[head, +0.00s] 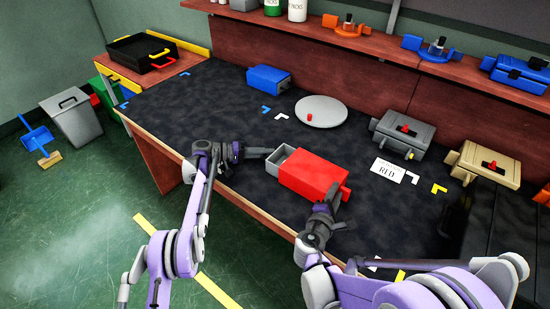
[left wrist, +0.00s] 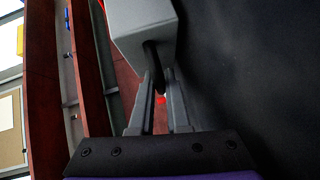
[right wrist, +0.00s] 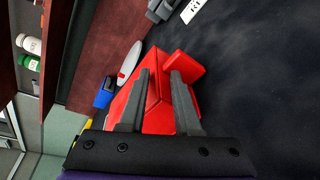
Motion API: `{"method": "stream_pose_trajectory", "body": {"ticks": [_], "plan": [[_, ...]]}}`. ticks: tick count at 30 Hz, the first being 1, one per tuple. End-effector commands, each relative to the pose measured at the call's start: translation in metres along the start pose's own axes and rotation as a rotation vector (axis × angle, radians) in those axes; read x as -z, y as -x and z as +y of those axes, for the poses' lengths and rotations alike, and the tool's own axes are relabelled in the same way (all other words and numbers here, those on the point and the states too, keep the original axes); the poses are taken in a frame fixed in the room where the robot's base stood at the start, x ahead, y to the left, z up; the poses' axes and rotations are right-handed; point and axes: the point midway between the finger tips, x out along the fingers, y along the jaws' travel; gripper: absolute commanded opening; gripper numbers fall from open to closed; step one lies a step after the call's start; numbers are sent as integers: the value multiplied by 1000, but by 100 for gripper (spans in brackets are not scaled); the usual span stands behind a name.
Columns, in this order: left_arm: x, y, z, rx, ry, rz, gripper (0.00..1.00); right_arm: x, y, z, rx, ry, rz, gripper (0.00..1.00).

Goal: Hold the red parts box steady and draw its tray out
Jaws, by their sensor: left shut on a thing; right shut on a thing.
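The red parts box (head: 312,174) lies on the dark worktop, with a red block at its right end. Its grey tray (head: 281,155) sticks partly out of the left end. My left gripper (head: 268,153) is shut at the tray's outer end. In the left wrist view, the fingers close around a dark handle on the grey tray (left wrist: 142,28). My right gripper (head: 334,200) is shut on the red box at its near right end. In the right wrist view, the fingers straddle part of the red box (right wrist: 160,118); the exact contact is partly hidden.
A card reading RED (head: 388,170) lies right of the box. Grey (head: 403,130) and tan (head: 482,163) boxes stand beyond it. A round grey plate (head: 321,111) and a blue box (head: 269,79) are farther back. The worktop's front edge runs close below the red box.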

Motion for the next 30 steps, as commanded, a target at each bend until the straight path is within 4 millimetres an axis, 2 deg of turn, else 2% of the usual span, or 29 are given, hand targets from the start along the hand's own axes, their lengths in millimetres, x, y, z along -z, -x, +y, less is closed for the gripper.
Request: {"method": "stream_pose_trajectory", "body": {"ticks": [4, 13, 14, 18, 19, 30], "plan": [[7, 8, -2, -1, 1, 6, 0, 4, 0, -2, 5, -8, 10, 0], [7, 9, -3, -1, 1, 5, 0, 3, 0, -2, 5, -8, 9, 0], [7, 9, -3, -1, 1, 5, 16, 3, 0, -3, 5, -8, 9, 0], [7, 9, -3, -1, 1, 4, 41, 3, 0, -3, 5, -8, 8, 0], [7, 9, -3, -1, 1, 4, 45, 3, 0, -3, 5, -8, 8, 0], [7, 14, -3, 0, 1, 3, 45, 3, 0, -3, 6, -8, 8, 0]]}}
